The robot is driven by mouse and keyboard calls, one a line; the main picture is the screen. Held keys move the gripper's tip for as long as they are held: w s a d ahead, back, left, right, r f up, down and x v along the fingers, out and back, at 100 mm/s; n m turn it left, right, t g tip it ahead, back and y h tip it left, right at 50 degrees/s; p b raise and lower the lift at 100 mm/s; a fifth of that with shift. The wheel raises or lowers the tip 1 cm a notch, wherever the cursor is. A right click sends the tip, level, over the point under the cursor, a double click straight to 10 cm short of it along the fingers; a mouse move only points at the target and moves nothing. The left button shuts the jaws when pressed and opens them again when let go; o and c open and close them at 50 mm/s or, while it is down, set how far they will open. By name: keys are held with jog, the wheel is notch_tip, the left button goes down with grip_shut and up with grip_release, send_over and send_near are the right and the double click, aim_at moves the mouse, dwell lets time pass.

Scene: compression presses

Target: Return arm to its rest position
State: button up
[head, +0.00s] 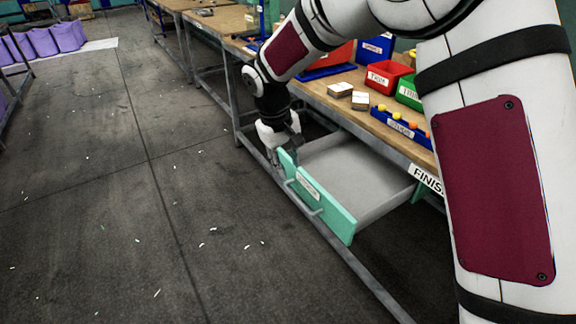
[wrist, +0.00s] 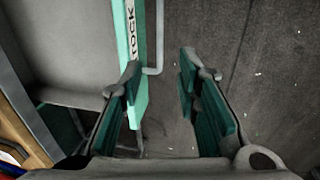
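My arm reaches from the right of the head view out to the workbench. My gripper (head: 284,160) is at the far left end of an open drawer (head: 345,222) with a green front and a grey handle. In the wrist view my gripper (wrist: 166,85) has its two fingers spread wide apart with nothing between them but floor. The left finger overlaps the drawer front (wrist: 137,60) in that view; I cannot tell whether it touches. The drawer handle (wrist: 154,70) shows between the fingers' tips, a little beyond them. The drawer looks empty inside.
The workbench (head: 318,93) carries red (head: 388,76), green and blue bins, small boxes (head: 340,89) and a blue tray with orange and yellow pieces. A metal rail (head: 350,262) runs below the drawer. The floor (head: 110,180) at left is open, with small white scraps. Purple bins (head: 42,42) stand far left.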

jog(key=s+d+r+m+t+p, duration=0.1)
jog(key=s+d+r+m+p, duration=0.1)
jog(key=s+d+r, duration=0.65)
jog(key=s+d+r+m+p, duration=0.1)
jog(key=s+d+r+p, duration=0.35)
jog(key=r, duration=0.75)
jog(key=s+d+r+m+p, duration=0.1)
jog(key=s+d+r, duration=0.1)
jog(key=s, duration=0.6)
jog(key=s+d+r+m+t+y+p, duration=0.1)
jog(key=s+d, duration=0.3)
jog(key=s, duration=0.4)
jog(key=s+d+r+m+t+p, duration=0.1)
jog(key=s+d+r+m, duration=0.1)
jog(key=s, duration=0.6)
jog(key=shift+d+r+y+p, duration=0.4)
jog(key=shift+d+r, duration=0.3)
jog(key=shift+d, duration=0.3)
